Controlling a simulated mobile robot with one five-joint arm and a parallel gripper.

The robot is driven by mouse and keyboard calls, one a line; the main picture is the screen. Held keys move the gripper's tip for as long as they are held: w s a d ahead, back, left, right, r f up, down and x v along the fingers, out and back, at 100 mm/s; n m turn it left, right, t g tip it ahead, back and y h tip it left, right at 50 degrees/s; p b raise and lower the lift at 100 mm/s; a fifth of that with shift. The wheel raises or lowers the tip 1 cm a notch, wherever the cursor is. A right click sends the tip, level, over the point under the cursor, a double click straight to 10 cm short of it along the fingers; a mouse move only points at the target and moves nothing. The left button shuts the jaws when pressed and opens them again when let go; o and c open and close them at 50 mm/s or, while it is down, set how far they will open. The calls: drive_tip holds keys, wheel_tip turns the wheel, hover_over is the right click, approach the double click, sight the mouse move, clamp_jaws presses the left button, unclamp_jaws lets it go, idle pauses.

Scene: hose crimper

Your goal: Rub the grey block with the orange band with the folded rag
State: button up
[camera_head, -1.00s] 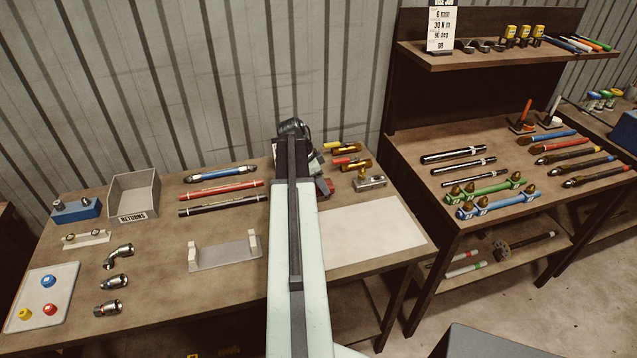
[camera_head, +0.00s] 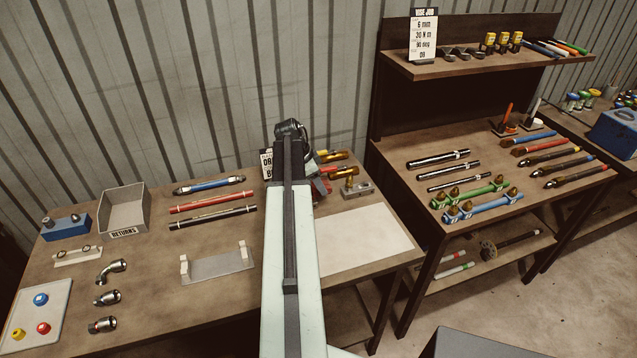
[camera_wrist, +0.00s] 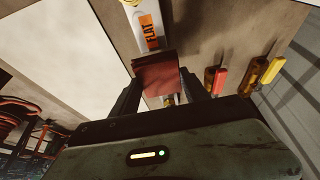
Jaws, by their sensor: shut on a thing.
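The grey block (camera_head: 359,190) stands near the back of the left bench, with a brass-coloured piece on top. In the wrist view a pale block (camera_wrist: 148,12) has an orange band marked FLAT (camera_wrist: 149,30); it appears to be the same block. My gripper (camera_wrist: 158,84) is shut on the folded rag (camera_wrist: 158,74), a dark red-brown cloth. The rag is just short of the block's banded face in the wrist view; I cannot tell whether they touch.
Tools with red and yellow handles (camera_wrist: 220,80) lie close to the right of the rag in the wrist view. A white sheet (camera_head: 365,238) lies in front of the block. A card (camera_head: 266,163) stands left of my arm. A grey bracket (camera_head: 215,266) lies further left.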

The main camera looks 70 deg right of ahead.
drive_tip(key=shift+r+p, duration=0.95)
drive_tip(key=shift+r, duration=0.5)
wheel_tip(320, 180, up, 3)
drive_tip(key=p, duration=0.3)
drive_tip(key=shift+r, duration=0.15)
drive_tip(key=shift+f, duration=0.25)
